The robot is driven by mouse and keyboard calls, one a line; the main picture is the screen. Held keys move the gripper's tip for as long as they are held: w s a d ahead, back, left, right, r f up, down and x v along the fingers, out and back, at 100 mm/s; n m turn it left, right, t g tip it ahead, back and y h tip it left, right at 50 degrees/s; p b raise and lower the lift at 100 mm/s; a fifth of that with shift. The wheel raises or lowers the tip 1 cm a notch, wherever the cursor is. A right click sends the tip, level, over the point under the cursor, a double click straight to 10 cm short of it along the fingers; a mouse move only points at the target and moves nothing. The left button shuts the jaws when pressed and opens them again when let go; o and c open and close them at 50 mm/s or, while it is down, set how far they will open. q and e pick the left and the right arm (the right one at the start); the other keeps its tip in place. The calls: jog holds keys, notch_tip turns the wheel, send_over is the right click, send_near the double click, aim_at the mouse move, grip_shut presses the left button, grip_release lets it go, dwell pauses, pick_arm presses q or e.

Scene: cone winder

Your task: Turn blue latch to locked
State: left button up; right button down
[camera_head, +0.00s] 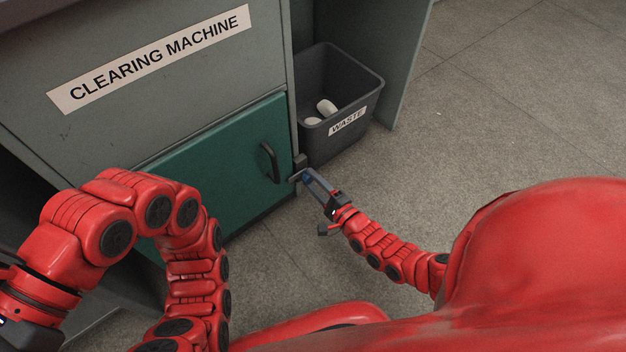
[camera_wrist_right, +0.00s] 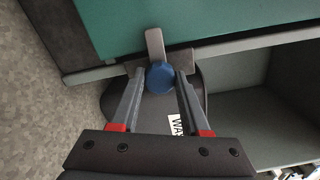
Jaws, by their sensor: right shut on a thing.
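The blue latch knob (camera_wrist_right: 160,77) sits between the fingertips of my right gripper (camera_wrist_right: 158,82) in the right wrist view. A grey metal tab (camera_wrist_right: 155,42) runs from the knob over the edge of the green door (camera_wrist_right: 200,18). In the head view my right gripper (camera_head: 303,179) is at the lower right edge of the green door (camera_head: 220,170), which looks closed. The gripper is shut on the knob and hides most of it there. My left arm is folded at the left; its fingers are outside the picture.
A black handle (camera_head: 269,163) stands out from the door just left of the latch. A dark waste bin (camera_head: 345,95) with white items (camera_head: 326,107) inside stands right behind the latch. The grey machine (camera_head: 200,75) rises above the door. Open floor (camera_head: 510,110) lies to the right.

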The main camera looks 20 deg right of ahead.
jog(key=shift+n, duration=0.4)
jog(key=shift+a, duration=0.1)
jog(key=shift+c, duration=1.9)
grip_release()
